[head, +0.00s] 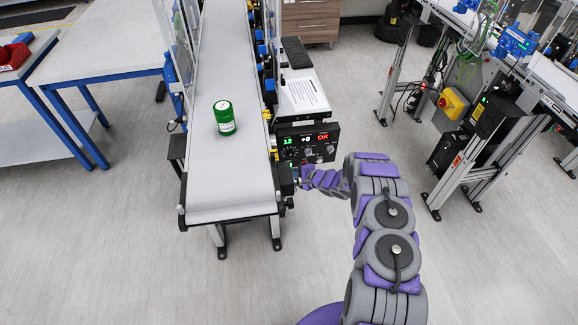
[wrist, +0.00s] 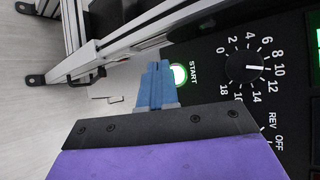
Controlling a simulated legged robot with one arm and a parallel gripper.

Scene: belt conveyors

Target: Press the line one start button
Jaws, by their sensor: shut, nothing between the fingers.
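The start button (wrist: 180,75) glows green beside the label START on a black control panel (wrist: 215,50) in the wrist view. My gripper (wrist: 155,68) is shut and empty, its blue fingertips close beside the button. I cannot tell whether they touch it. In the head view, the control box (head: 307,144) with green and red displays sits at the right side of the near end of the belt conveyor (head: 232,185). My gripper (head: 303,172) is at the box's lower left, mostly hidden by my arm. The button is not clear in the head view.
A green can (head: 224,117) stands on the belt. A dial (wrist: 246,68) is on the panel right of the button. A blue-legged table (head: 100,45) stands at left, another conveyor frame with a yellow and red switch (head: 453,103) at right. Floor in front is clear.

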